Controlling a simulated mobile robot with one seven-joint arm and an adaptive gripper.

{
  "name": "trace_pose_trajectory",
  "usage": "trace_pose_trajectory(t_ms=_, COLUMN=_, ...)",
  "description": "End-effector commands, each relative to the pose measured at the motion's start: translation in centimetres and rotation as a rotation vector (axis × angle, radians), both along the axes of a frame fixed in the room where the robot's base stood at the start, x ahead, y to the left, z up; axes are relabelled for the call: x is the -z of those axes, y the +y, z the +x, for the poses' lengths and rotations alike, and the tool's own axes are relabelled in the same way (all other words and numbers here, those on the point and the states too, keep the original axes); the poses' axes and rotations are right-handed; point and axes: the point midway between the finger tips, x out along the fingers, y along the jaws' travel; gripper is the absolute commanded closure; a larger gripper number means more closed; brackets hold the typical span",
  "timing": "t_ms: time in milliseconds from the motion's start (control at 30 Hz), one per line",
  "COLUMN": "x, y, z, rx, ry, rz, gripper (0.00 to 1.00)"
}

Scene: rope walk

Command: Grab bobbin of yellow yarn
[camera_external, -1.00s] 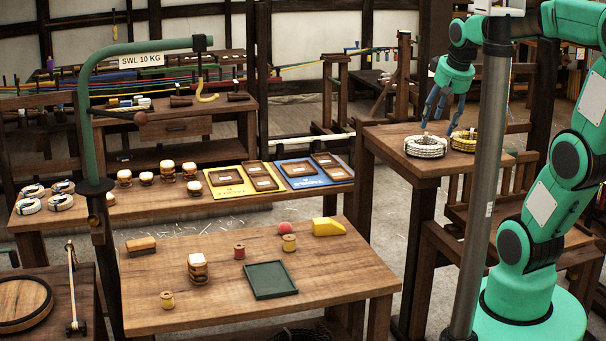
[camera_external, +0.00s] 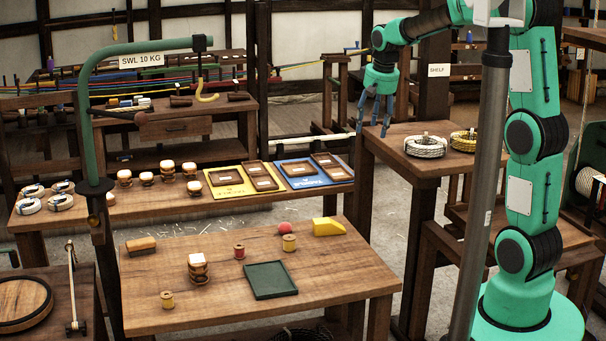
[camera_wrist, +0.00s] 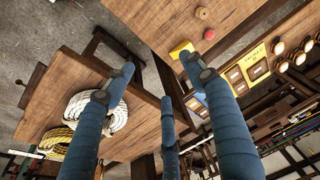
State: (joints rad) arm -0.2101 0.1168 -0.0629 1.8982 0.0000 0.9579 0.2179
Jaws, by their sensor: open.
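One bobbin of yellow yarn (camera_external: 289,243) stands upright on the front table (camera_external: 340,275), near the red ball and yellow wedge. A second yellow bobbin (camera_external: 167,299) stands at that table's front left. A bobbin of red yarn (camera_external: 239,251) stands between them. My gripper (camera_external: 374,118) is open and empty in the air, beside the left edge of the shelf table and well above and behind the front table. In the wrist view my gripper's spread fingers (camera_wrist: 158,75) hold nothing, and a small yellowish bobbin (camera_wrist: 209,35) shows near the red ball.
The red ball (camera_external: 284,228), yellow wedge (camera_external: 328,227), green tray (camera_external: 270,280), stacked blocks (camera_external: 198,269) and a brush (camera_external: 141,246) share the front table. Rope coils (camera_external: 425,147) lie on the shelf table. A grey post (camera_external: 484,200) and a hook crane (camera_external: 88,110) stand upright.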

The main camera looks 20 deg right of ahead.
Motion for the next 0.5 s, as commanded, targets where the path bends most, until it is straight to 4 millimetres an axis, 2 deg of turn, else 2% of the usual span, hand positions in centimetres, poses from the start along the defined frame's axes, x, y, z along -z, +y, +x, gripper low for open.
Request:
trace_pose_trajectory(t_ms=100, x=2.1, y=1.7, z=2.5, rx=-0.001, ry=0.022, rz=-0.001, gripper=0.45)
trace_pose_trajectory(t_ms=500, x=9.5, y=7.4, z=9.6, rx=0.001, ry=0.087, rz=-0.008, gripper=0.45)
